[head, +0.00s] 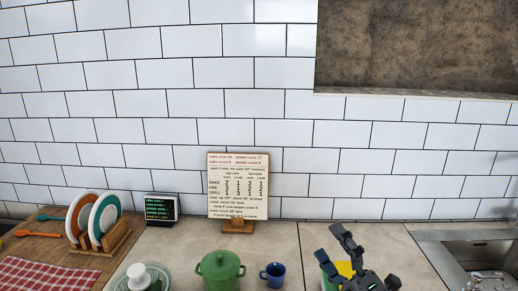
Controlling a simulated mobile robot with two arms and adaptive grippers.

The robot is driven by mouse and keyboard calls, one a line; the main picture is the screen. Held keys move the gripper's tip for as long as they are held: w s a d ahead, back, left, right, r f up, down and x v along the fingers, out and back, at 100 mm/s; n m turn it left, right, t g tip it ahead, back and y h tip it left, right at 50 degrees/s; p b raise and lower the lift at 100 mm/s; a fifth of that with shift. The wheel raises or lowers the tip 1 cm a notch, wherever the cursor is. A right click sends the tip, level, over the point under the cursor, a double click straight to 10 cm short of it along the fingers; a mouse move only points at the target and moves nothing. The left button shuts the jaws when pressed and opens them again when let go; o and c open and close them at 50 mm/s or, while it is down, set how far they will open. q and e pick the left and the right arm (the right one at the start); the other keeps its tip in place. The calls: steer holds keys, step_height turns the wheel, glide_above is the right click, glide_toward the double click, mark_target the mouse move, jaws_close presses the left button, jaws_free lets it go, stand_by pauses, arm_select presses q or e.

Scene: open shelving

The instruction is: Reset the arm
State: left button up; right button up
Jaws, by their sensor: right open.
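My right gripper (331,243) is at the bottom of the head view, right of centre, with its dark fingers spread apart. It is open, with nothing visible held between the fingers. It is in front of a yellow thing (345,268) with some green at its lower left, which it partly hides. I cannot tell whether it touches that thing. My left gripper is not in view.
A green lidded pot (220,268) and a blue mug (273,274) stand left of the gripper. A recipe board (237,187) stands against the tiled wall. A plate rack (103,241) is at left, a sink (488,268) at right. Some counter behind is clear.

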steer(key=s+d+f+m+g+h, duration=0.3)
steer(key=d+f+m+h, duration=0.25)
steer(key=f+m, duration=0.35)
steer(key=s+d+f+m+g+h, duration=0.35)
steer(key=f+m+h, duration=0.4)
steer(key=f, duration=0.25)
steer(key=s+a+f+m+g+y, duration=0.1)
steer(key=s+f+m+g, duration=0.35)
steer(key=s, duration=0.65)
steer(key=s+a+f+m+g+y, duration=0.1)
steer(key=s+f+m+g, duration=0.1)
steer(key=s+f+g, duration=0.5)
steer(key=s+f, duration=0.2)
steer(key=f, duration=1.1)
steer(key=s+f, duration=0.2)
steer(key=f, duration=1.1)
steer(key=s+d+f, duration=0.2)
steer(key=s+f, duration=1.5)
steer(key=shift+d+f+g, duration=0.15)
steer(key=shift+d+g, duration=0.2)
steer(key=shift+g, duration=0.05)
